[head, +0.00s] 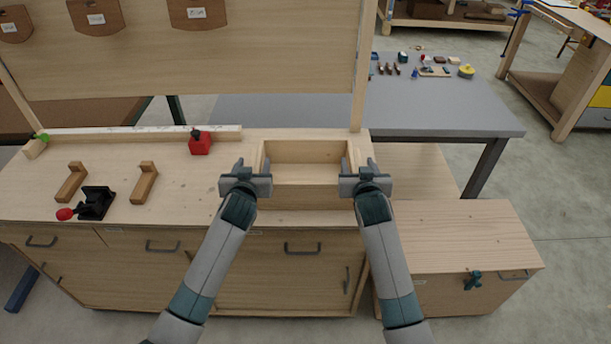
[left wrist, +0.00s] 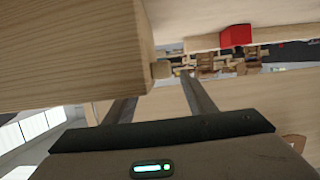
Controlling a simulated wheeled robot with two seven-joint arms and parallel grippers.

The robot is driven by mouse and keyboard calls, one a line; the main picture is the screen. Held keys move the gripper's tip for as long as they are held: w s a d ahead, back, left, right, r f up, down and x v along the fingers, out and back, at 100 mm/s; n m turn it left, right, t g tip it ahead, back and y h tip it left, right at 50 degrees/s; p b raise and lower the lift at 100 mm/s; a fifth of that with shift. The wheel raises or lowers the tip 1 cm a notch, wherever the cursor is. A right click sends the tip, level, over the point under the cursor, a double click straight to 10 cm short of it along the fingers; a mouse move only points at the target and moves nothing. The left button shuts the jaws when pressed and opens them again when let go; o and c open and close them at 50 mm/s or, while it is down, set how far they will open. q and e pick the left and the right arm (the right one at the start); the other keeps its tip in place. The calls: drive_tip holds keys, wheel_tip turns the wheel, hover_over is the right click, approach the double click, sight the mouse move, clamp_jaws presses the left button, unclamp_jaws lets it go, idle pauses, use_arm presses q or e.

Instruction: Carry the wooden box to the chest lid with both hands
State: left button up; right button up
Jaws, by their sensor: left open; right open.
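The wooden box (head: 306,197), open-topped and empty, sits upright on the workbench top. My left gripper (head: 251,170) is open at its left end wall, and my right gripper (head: 360,171) is open at its right end wall. In the left wrist view the box (left wrist: 70,45) fills the upper left and hides the tip of one finger of my left gripper (left wrist: 160,90). I cannot tell whether the fingers touch the walls. The chest lid (head: 455,232) is flat, shut and bare, lower than the bench and to its right.
The workbench (head: 185,200) carries a red block (head: 200,145), two wooden brackets and a black clamp with a red knob (head: 95,203). A green fitting (head: 472,281) is on the chest front. A grey table (head: 440,105) with small tools stands behind.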

sight(255, 159)
use_arm(q)
drive_tip(key=shift+x, duration=1.5)
use_arm(e)
drive_tip(key=shift+x, duration=1.5)
use_arm(q)
clamp_jaws()
use_arm(e)
clamp_jaws()
use_arm(q)
drive_tip(key=shift+r, duration=0.1)
use_arm(e)
drive_tip(key=shift+r, duration=0.1)
